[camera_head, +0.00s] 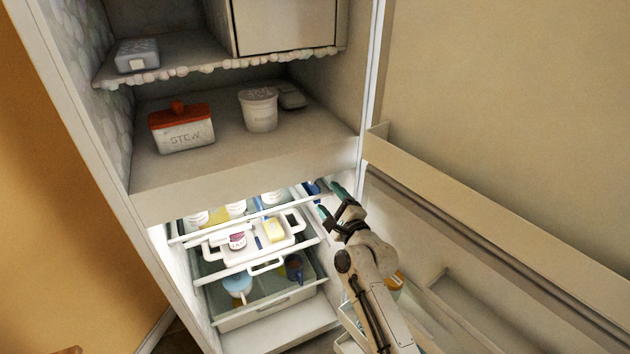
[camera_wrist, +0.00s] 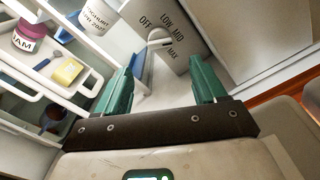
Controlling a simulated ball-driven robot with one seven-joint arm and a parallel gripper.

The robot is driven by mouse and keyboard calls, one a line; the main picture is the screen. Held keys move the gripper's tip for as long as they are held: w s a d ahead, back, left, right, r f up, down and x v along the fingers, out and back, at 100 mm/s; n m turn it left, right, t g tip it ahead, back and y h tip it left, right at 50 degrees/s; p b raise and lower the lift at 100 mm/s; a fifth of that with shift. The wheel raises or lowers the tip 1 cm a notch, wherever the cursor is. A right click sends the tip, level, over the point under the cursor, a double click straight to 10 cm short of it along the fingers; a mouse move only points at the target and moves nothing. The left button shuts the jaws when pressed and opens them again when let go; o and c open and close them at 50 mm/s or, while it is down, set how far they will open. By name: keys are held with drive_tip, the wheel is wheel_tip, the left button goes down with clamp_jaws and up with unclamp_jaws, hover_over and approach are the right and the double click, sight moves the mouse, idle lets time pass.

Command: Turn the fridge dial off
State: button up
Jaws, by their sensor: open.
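The fridge dial (camera_wrist: 159,37) is a round pale knob on a grey panel (camera_wrist: 180,57) marked OFF, LOW, MID and MAX in the wrist view. I cannot tell for sure which mark it points to. My gripper (camera_wrist: 165,78) has green fingers spread apart with nothing between them. The dial lies beyond the fingertips, between them and slightly left, with a gap. In the head view my gripper (camera_head: 333,200) reaches into the right side of the lit fridge compartment. The dial cannot be made out there.
A white tray (camera_head: 217,241) with a jam jar (camera_head: 237,240) and butter (camera_head: 274,230) sits left of my gripper. A yoghurt tub (camera_wrist: 99,15) stands near the panel. The open fridge door (camera_head: 480,235) is close on the right. A freezer compartment (camera_head: 215,125) is above.

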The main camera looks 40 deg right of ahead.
drive_tip(key=b+x, duration=0.1)
drive_tip(key=x, duration=0.8)
drive_tip(key=shift+w, duration=0.35)
drive_tip(key=c, duration=1.1)
